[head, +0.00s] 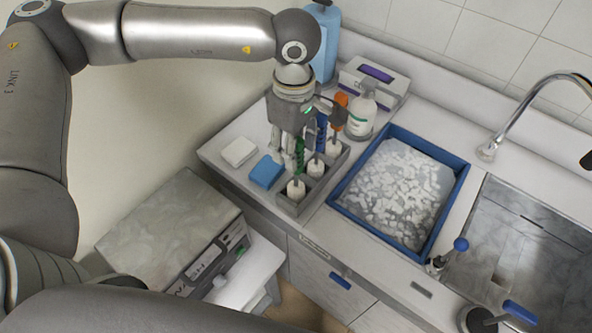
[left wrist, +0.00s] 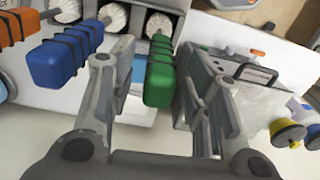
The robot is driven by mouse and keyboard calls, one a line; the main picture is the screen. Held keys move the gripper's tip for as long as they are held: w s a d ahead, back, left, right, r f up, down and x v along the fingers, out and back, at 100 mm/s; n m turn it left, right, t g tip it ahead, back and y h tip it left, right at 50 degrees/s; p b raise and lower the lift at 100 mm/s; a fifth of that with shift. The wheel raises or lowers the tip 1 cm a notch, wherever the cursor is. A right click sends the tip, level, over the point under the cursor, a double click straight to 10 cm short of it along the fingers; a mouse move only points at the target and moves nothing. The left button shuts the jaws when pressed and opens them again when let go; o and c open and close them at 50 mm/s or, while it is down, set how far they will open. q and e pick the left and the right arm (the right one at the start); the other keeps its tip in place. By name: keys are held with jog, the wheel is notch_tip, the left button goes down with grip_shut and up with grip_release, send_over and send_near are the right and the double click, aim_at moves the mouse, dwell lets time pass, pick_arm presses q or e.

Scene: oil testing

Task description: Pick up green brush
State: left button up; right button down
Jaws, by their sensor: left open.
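The green brush (head: 299,149) stands handle up in the nearest slot of a grey holder (head: 291,208), its white bristles at the bottom. My left gripper (head: 284,160) is over the holder, pointing down, and partly hides the green handle. In the left wrist view the green handle (left wrist: 160,75) lies between the two spread fingers of my left gripper (left wrist: 156,60). A gap shows on both sides, so nothing is gripped. A blue brush (left wrist: 65,55) and an orange brush (left wrist: 20,27) stand in the neighbouring slots. My right gripper is not in view.
A blue sponge (head: 267,171) and a white sponge (head: 239,151) lie left of the holder. A white bottle (head: 361,114) and a glove box (head: 374,79) stand behind. A blue-rimmed tray (head: 455,197) of white pieces and a sink (head: 525,235) are to the right.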

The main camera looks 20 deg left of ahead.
aim_at(296, 173)
pick_arm(q)
jog(key=shift+d+f+p, duration=0.1)
jog(key=shift+f+p, duration=0.4)
jog(key=shift+f, duration=1.05)
jog(key=shift+c, duration=1)
jog(key=c, duration=0.7)
grip_shut()
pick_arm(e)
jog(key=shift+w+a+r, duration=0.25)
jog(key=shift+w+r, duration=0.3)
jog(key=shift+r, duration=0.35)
